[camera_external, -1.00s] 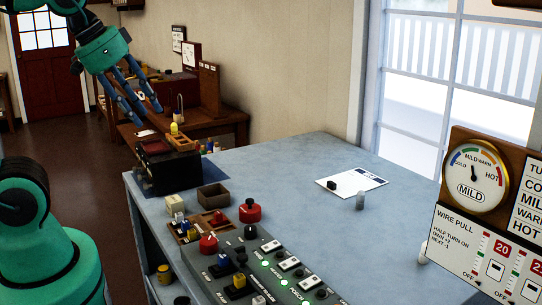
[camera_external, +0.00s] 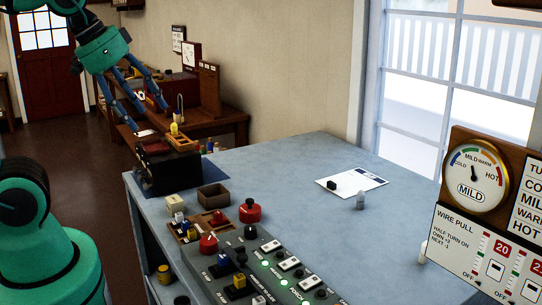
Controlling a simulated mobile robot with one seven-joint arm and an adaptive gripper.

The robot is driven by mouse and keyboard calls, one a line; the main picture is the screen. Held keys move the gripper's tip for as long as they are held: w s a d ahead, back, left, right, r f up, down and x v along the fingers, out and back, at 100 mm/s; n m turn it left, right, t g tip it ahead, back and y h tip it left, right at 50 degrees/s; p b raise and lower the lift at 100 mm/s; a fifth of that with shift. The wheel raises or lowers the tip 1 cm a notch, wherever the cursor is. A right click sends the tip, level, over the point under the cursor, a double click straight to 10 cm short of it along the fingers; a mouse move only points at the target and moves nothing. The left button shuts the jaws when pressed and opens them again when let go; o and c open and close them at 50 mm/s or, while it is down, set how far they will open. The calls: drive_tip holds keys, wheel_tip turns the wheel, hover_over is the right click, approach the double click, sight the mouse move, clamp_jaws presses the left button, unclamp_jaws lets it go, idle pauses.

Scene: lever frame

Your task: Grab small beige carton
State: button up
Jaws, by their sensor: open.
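A small cream-beige block (camera_external: 175,203), which looks like the beige carton, stands at the left edge of the blue-grey table (camera_external: 290,180), behind the wooden tray of coloured parts. My gripper (camera_external: 150,119) hangs at the upper left with its blue fingers spread apart and nothing between them. It is above and to the left of the block in the picture, clearly apart from it. The fingertips appear near a black box (camera_external: 168,172) on the table's far left corner; their exact depth I cannot tell.
A brown open box (camera_external: 213,196) and a red round knob (camera_external: 250,211) stand beside the block. A control panel (camera_external: 265,270) with switches fills the near table. A white sheet (camera_external: 351,181) lies farther right. The table's middle is clear.

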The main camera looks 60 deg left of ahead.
drive_tip(key=shift+w, duration=0.1)
drive_tip(key=g+p, duration=0.6)
drive_tip(key=p, duration=0.1)
hover_over(174, 199)
wheel_tip(174, 199, down, 18)
drive_tip(key=shift+a+n, duration=0.15)
drive_tip(key=shift+n, duration=0.15)
drive_tip(key=shift+f, duration=0.2)
drive_tip(key=shift+f+b, duration=0.35)
drive_tip(key=shift+f, duration=3.8)
drive_tip(key=shift+f, duration=0.1)
drive_tip(key=shift+f+b, duration=0.35)
drive_tip(key=shift+f, duration=2.15)
